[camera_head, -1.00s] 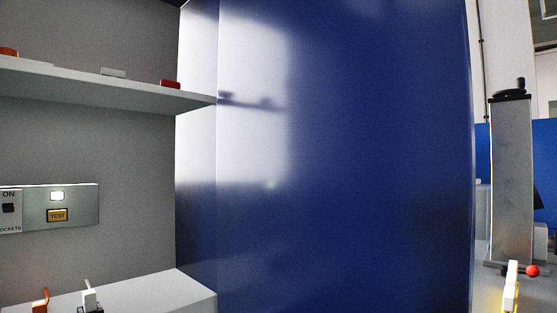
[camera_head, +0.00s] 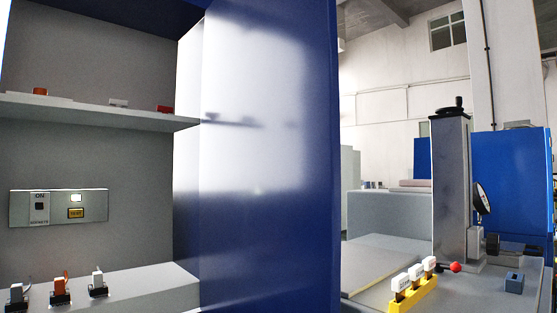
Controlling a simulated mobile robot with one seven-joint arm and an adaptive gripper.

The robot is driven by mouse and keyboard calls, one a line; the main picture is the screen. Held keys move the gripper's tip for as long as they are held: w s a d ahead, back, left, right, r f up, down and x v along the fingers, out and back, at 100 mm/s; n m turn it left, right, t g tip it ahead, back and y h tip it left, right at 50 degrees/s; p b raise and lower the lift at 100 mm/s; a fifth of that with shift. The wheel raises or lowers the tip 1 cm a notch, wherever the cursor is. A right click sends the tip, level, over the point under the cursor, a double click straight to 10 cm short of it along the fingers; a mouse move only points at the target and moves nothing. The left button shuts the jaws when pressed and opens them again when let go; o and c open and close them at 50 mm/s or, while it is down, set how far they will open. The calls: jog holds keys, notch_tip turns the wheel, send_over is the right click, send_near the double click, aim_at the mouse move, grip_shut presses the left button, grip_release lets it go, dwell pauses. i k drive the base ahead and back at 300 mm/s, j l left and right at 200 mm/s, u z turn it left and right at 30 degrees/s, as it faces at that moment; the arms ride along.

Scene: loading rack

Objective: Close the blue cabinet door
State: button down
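The blue cabinet door (camera_head: 270,200) stands open on the right side of the cabinet, swung outward toward me. Its glossy inner face shows a bright reflection, and its outer edge (camera_head: 333,120) runs upright near the middle of the picture. The cabinet's grey interior (camera_head: 90,60) is exposed on the left, with a shelf (camera_head: 95,112) and a lower ledge (camera_head: 150,290). My gripper is not in the picture.
A control panel (camera_head: 58,207) is on the cabinet's back wall. Small plugs (camera_head: 60,288) stand on the ledge. To the right, a grey bench (camera_head: 385,262) holds a column stand (camera_head: 451,190), a yellow holder with white blocks (camera_head: 413,292) and a blue block (camera_head: 515,283).

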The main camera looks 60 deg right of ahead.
aim_at(270, 217)
jog(key=k+l, duration=0.25)
jog(key=k, duration=0.2)
jog(key=k+l, duration=0.25)
jog(key=k, duration=0.15)
jog(key=k+l, duration=0.15)
jog(key=l, duration=0.25)
jog(key=k+l, duration=0.15)
jog(key=l, duration=0.2)
jog(key=k+l, duration=0.15)
jog(key=l, duration=1.45)
jog(key=i, duration=0.1)
jog(key=u, duration=0.05)
